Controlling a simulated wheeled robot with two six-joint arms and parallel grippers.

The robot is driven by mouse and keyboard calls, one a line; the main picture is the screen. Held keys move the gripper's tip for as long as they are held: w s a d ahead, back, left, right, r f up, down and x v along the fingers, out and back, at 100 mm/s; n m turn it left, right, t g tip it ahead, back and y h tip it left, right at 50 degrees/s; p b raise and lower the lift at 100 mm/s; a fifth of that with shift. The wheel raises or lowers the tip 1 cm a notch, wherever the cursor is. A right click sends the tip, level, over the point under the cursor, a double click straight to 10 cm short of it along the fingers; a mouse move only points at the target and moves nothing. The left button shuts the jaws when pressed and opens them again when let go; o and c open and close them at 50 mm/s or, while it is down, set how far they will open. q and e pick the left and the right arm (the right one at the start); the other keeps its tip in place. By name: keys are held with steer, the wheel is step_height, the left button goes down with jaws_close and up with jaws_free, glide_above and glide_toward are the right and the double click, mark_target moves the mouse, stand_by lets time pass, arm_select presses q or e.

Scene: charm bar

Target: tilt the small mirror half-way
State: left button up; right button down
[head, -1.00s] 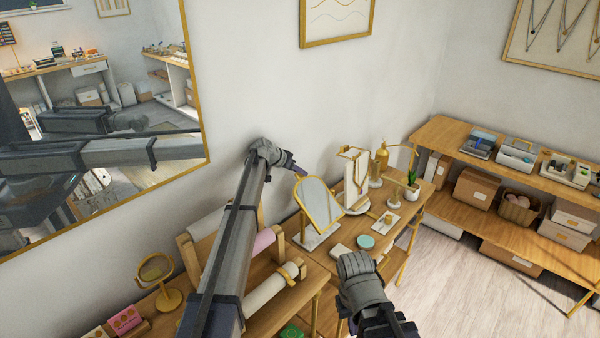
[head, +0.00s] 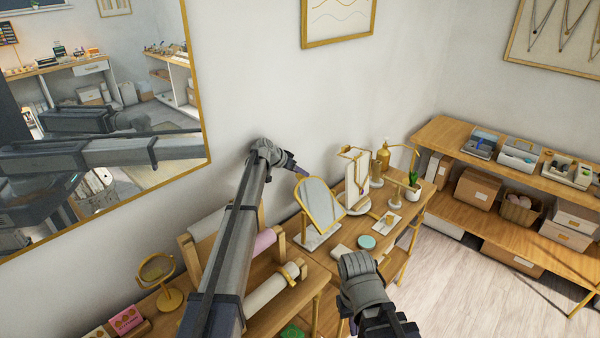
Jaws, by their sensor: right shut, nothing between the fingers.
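The small mirror (head: 320,205) has a gold frame and stands on a pale stone base on the wooden table (head: 322,258). Its face leans back a little. My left gripper (head: 291,165) is at the wall side, just above and left of the mirror's top edge. Its fingers are dark and small, and I cannot tell whether they are open or touching the frame. My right gripper (head: 346,322) is low in front of the table, below the mirror and apart from it. Its fingers are mostly hidden by its wrist.
A teal round dish (head: 367,242) lies in front. Fabric rolls (head: 270,288) on a rack and a round gold-framed mirror (head: 158,270) are at left. A large wall mirror (head: 208,140) hangs behind.

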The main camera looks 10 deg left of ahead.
arm_select(q)
steer(key=p+v, duration=0.4)
steer(key=v, duration=0.3)
steer(key=shift+p, duration=0.35)
steer(key=shift+s, duration=0.15)
steer(key=shift+c, duration=0.3)
